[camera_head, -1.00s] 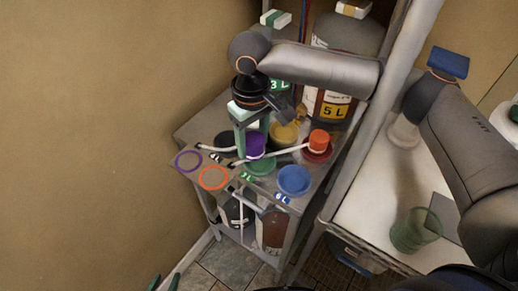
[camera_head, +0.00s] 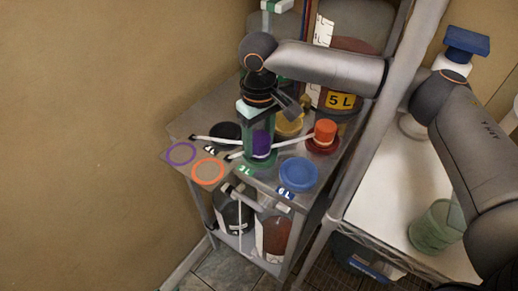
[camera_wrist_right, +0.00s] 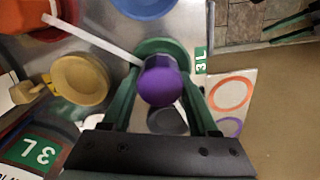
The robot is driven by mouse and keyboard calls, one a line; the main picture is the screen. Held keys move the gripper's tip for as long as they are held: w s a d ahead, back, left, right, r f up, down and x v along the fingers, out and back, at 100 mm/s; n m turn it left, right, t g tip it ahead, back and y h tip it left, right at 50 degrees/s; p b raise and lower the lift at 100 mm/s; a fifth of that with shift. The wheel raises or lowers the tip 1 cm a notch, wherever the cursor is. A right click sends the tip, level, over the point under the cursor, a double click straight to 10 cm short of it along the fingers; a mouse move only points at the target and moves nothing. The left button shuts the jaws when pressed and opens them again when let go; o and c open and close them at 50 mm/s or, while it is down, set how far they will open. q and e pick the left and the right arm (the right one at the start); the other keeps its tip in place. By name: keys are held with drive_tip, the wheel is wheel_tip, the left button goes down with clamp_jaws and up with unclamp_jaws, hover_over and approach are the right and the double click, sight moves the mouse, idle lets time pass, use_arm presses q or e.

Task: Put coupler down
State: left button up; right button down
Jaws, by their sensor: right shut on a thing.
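The purple coupler (camera_head: 261,143) is between the green fingers of my right gripper (camera_head: 260,150), over the middle of the small metal table. In the right wrist view the purple coupler (camera_wrist_right: 161,84) shows its rounded end between the fingers of the right gripper (camera_wrist_right: 160,100), shut on it. A green disc (camera_wrist_right: 150,48) lies just beyond or below it; I cannot tell whether they touch. A purple ring mark (camera_head: 181,153) and an orange ring mark (camera_head: 208,171) lie at the table's left corner, apart from the coupler. My left gripper is not in view.
An orange coupler (camera_head: 325,130) stands on a red disc at the right. A blue disc (camera_head: 298,173), a yellow disc (camera_head: 289,124) and a dark disc (camera_head: 226,132) lie around my gripper. White rods cross the tabletop. A 5 L bottle (camera_head: 343,70) stands behind.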

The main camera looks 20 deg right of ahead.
sight(259, 137)
idle(0.3)
drive_tip(key=shift+c, duration=0.8)
unclamp_jaws()
drive_tip(key=shift+f, duration=0.1)
wheel_tip(259, 137, up, 12)
drive_tip(key=p, duration=0.1)
